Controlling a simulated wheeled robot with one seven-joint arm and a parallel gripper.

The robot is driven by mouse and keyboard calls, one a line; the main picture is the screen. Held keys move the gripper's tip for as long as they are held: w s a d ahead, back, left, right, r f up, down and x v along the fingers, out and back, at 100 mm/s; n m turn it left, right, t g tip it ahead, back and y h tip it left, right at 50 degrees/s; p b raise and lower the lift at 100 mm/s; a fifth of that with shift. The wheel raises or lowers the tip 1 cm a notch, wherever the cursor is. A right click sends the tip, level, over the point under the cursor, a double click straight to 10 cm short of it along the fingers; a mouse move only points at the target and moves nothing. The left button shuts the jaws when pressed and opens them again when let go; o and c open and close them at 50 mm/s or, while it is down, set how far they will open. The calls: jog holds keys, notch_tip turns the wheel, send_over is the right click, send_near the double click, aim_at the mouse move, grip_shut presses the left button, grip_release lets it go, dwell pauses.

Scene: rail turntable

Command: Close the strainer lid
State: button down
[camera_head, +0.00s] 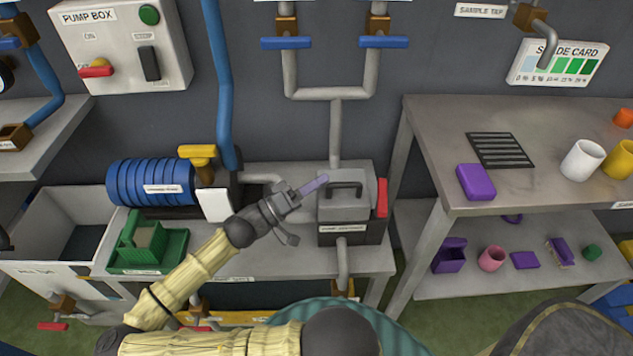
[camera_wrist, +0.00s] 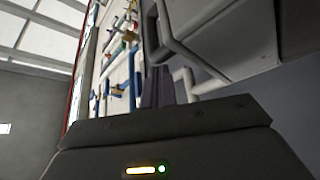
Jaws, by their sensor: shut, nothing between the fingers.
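The strainer is a grey box (camera_head: 340,230) on the low bench in the head view, with a label on its front. Its lid (camera_head: 361,178) has a dark bar handle (camera_head: 345,187) and lies over the box top; I cannot tell whether it is fully seated. A red piece (camera_head: 381,198) stands at the box's right side. My gripper (camera_head: 318,184) is shut and empty, its tip by the lid's left edge; I cannot tell whether it touches. In the wrist view, the shut fingers (camera_wrist: 158,88) point toward grey pipework, with a large grey surface (camera_wrist: 225,35) at right.
A blue ribbed cylinder (camera_head: 150,182) and a green holder (camera_head: 146,247) are left on the bench. Grey pipes (camera_head: 336,130) with blue-handled valves rise behind the strainer. A shelf table (camera_head: 430,150) with cups and purple items stands at right.

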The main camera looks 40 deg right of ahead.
jog(key=shift+r, duration=0.1)
jog(key=w+a+p, duration=0.1)
jog(key=w+a, duration=0.4)
jog(key=a, duration=0.2)
jog(key=shift+w+a+f+p, duration=0.15)
jog(key=shift+a+f+p, duration=0.15)
jog(key=shift+a+f, duration=0.1)
dwell(0.5)
jog(key=shift+w, duration=0.1)
